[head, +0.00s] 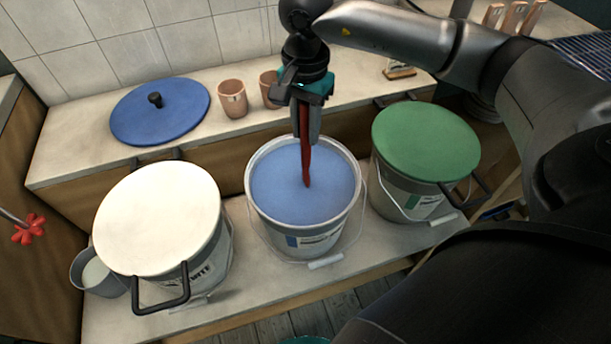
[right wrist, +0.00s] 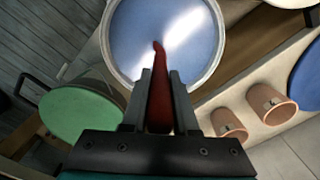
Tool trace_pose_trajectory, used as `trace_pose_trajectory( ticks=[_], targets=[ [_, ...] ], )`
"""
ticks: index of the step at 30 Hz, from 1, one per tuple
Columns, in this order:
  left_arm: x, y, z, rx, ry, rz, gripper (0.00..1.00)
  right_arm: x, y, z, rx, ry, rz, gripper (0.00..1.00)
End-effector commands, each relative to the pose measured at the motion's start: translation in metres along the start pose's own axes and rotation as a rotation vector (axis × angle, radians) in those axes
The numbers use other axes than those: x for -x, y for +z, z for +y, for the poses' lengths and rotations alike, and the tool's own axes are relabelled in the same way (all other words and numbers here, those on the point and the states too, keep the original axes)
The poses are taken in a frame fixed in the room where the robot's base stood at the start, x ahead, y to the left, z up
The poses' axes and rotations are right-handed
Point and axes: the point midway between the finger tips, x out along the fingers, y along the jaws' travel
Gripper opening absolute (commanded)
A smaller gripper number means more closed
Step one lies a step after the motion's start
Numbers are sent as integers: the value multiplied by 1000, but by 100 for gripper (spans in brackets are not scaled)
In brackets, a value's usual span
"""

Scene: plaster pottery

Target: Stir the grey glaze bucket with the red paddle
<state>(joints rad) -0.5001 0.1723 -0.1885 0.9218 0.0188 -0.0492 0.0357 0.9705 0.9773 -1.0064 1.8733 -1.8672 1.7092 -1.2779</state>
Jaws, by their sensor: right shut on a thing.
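My right gripper (head: 308,128) is shut on the red paddle (head: 306,160) and holds it upright, pointing down, over the open bucket (head: 298,237). In the right wrist view the paddle (right wrist: 159,95) sits between the fingers (right wrist: 161,76), with the bucket's rim (right wrist: 113,62) around the glaze. My left gripper is not in view.
A white-lidded bucket (head: 160,218) stands left, a green-lidded one (head: 425,142) right. A small grey pail (head: 88,270) is at far left, near a red flower-shaped head on a rod (head: 29,228). A blue lid (head: 180,112) and terracotta cups (head: 232,98) lie behind.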

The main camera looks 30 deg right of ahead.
Motion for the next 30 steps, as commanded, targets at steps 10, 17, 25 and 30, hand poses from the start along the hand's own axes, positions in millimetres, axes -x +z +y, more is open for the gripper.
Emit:
trace_pose_trajectory(
  ticks=[10,17,25,30],
  targets=[
    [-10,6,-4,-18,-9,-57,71,0,0,0,0,-1,0,0],
    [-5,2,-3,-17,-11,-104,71,23,0,0,0,-2,1,0],
    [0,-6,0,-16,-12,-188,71,52,0,0,0,-1,0,0],
    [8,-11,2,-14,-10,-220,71,70,0,0,0,-2,1,0]
  ],
)
